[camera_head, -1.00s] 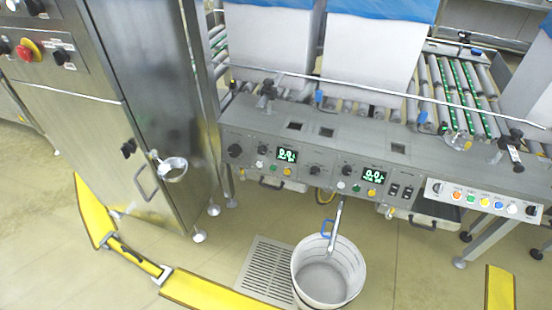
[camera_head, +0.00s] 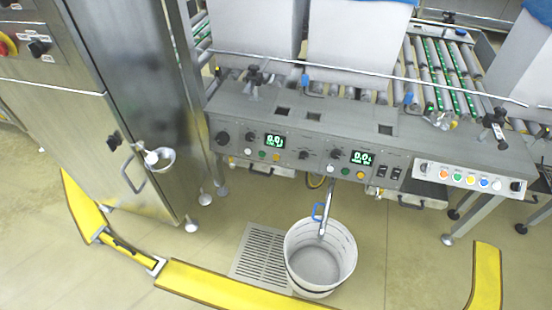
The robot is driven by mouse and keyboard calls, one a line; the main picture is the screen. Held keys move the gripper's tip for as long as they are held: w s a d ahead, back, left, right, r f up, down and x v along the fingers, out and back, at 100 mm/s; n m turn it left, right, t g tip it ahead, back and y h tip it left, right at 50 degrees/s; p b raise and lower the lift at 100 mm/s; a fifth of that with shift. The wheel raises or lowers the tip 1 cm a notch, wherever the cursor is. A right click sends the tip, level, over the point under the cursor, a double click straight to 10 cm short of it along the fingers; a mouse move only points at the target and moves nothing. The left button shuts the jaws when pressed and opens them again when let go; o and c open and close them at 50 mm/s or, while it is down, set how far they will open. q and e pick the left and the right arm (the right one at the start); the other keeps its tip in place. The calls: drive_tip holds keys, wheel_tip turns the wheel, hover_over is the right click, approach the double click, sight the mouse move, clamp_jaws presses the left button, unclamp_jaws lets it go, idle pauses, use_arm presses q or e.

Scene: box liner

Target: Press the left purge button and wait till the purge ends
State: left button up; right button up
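The steel control panel (camera_head: 235,112) runs across the middle of the head view. Its left section has a green-lit display (camera_head: 274,141) with a black knob and small white, green and yellow buttons (camera_head: 262,169) around it. Its right section has a second lit display (camera_head: 362,157) with similar small buttons (camera_head: 345,171). The button labels are too small to read, so I cannot tell which is the left purge button. A white bucket (camera_head: 346,250) stands on the floor under a metal spout (camera_head: 326,212) with a blue handle. Neither of my grippers is in view.
A yellow floor barrier (camera_head: 225,290) curves across the front. A steel cabinet (camera_head: 120,100) stands at the left, with a cup-like holder (camera_head: 161,158) on its side. A floor grate (camera_head: 262,255) lies beside the bucket. A coloured button box (camera_head: 468,178) is at the right.

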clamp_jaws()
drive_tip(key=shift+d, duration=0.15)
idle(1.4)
